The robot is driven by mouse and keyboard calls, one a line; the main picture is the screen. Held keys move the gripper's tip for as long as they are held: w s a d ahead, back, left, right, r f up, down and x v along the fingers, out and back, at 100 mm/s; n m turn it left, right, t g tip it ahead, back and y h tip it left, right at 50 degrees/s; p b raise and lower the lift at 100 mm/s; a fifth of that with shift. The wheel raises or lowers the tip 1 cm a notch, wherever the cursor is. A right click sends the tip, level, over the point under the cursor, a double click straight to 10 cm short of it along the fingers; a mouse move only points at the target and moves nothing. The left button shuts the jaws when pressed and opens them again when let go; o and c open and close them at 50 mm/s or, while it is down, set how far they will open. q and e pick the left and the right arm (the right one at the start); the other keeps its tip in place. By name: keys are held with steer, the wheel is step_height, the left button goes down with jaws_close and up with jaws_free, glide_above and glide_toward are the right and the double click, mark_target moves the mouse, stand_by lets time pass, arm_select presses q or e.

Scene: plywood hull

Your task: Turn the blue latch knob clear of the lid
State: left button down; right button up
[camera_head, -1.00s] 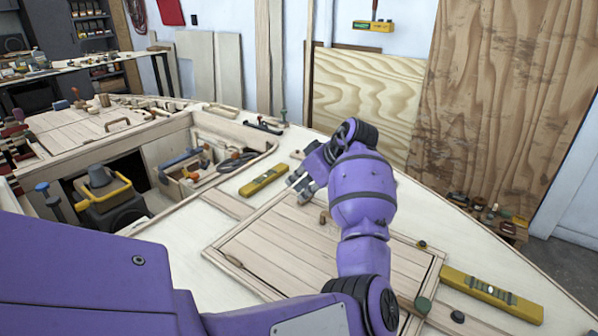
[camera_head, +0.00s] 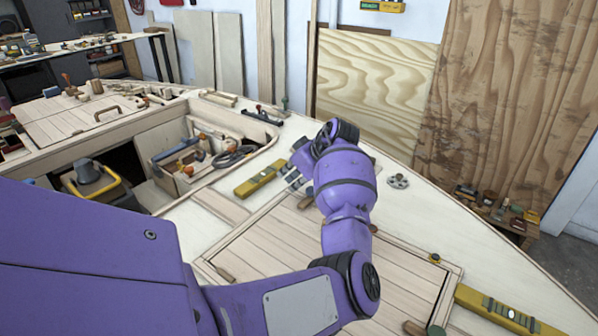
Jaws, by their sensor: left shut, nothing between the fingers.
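The lid (camera_head: 285,250) is a pale planked wooden panel set in a frame in the deck, partly covered by my left arm. I cannot make out a blue knob; it may be hidden behind my left gripper or arm. A small brown knob (camera_head: 305,202) sits near the lid's far edge, a wooden turn piece (camera_head: 225,274) at its left edge, and a dark-and-yellow knob (camera_head: 435,258) at its right corner. My left gripper (camera_head: 292,182) is shut and empty, just beyond the lid's far edge. My right gripper is not in view.
A yellow level (camera_head: 258,181) lies left of my gripper, another (camera_head: 510,315) at the lower right. A grey metal fitting (camera_head: 398,181) lies on the deck. An open bay with a wooden tool tray (camera_head: 172,180) is at the left.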

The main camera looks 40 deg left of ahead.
mark_target(307, 198)
arm_select(q)
steer(key=shift+x, duration=1.1)
steer(key=d, duration=0.1)
steer(key=d+p, duration=0.1)
steer(key=d, duration=0.1)
steer(key=shift+w, duration=0.2)
steer(key=shift+d+f, duration=0.1)
steer(key=shift+d, duration=0.3)
